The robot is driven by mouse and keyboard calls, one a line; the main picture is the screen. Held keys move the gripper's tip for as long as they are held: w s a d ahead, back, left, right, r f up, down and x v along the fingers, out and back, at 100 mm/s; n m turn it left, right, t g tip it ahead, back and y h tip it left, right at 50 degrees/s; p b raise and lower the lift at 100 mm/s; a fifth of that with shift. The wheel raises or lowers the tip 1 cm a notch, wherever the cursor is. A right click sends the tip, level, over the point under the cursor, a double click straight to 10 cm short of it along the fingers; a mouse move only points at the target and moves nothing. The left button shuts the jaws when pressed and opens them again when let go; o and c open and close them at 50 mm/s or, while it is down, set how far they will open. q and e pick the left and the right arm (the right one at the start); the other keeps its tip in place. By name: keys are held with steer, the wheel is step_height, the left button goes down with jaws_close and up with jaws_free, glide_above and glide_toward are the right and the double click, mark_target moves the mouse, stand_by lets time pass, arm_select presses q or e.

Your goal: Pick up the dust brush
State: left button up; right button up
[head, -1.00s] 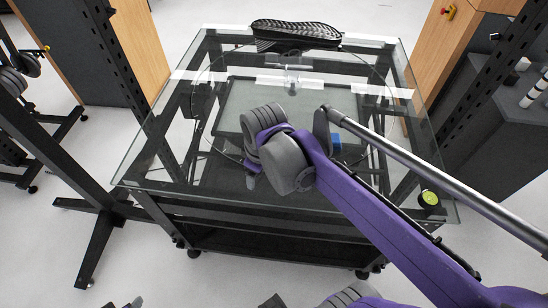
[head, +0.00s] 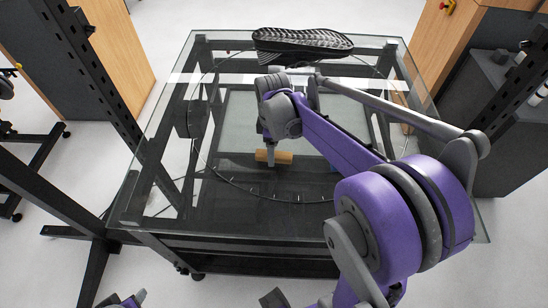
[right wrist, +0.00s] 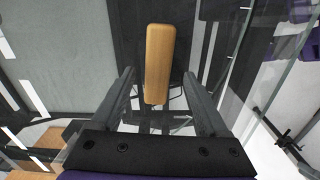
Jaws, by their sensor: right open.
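The dust brush (head: 285,157) shows as a tan wooden handle on the glass turntable table, near the middle of the head view. Its bristles cannot be made out. In the right wrist view the handle (right wrist: 160,50) runs lengthwise up the picture. My right gripper (right wrist: 158,75) is open, with a finger on each side of the handle and visible gaps between. In the head view the gripper (head: 271,155) points down at the handle and hides part of it. My left gripper is not clearly in view.
A black ridged shoe-sole-like object (head: 300,42) lies at the table's far edge. The glass table top (head: 150,195) is clear at the left and front. Dark upright posts (head: 100,80) stand at the left, and a wooden cabinet (head: 445,40) stands at the back right.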

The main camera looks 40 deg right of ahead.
steer(key=f, duration=0.3)
steer(key=shift+d+f, duration=0.2)
steer(key=shift+f, duration=0.05)
jaws_close()
